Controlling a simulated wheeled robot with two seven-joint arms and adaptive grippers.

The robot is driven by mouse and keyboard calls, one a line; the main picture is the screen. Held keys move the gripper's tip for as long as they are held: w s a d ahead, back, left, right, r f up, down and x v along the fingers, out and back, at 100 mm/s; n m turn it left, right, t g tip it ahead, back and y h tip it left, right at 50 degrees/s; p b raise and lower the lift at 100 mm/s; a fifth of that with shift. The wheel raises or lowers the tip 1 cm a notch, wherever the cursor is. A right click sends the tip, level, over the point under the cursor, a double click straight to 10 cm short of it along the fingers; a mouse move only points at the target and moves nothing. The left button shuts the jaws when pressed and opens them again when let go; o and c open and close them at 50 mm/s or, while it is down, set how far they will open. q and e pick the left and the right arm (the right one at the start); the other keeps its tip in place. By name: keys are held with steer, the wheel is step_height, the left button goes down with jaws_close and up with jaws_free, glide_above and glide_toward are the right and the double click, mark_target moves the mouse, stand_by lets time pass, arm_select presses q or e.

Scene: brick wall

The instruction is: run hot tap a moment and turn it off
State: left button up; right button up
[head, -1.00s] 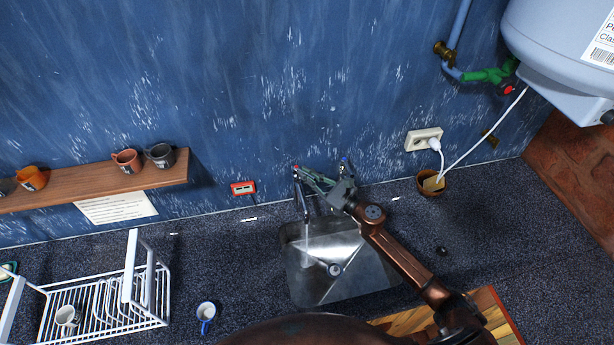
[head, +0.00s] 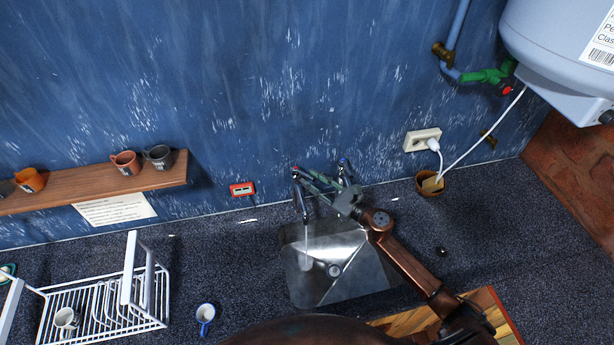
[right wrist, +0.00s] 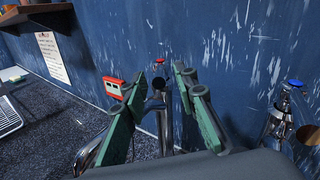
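The hot tap (head: 296,170) with its red mark stands behind the sink; its red top (right wrist: 159,61) also shows in the right wrist view. Water (head: 306,250) runs from the spout (head: 301,205) into the steel sink (head: 345,270). My right gripper (head: 311,180) is just right of the hot tap, and its green fingers (right wrist: 155,88) are apart. The hot tap shows beyond and between them; I cannot tell whether they touch it. The blue-topped cold tap (head: 345,164) is close by on the right. My left gripper is not in view.
A white dish rack (head: 105,303) and a mug (head: 205,315) stand left of the sink. A shelf (head: 90,187) with mugs is on the wall. A brown pot (head: 431,184) and a socket (head: 422,139) are at the right. The counter right of the sink is mostly clear.

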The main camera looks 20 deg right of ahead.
steer(key=v, duration=0.9)
steer(key=shift+d, duration=0.1)
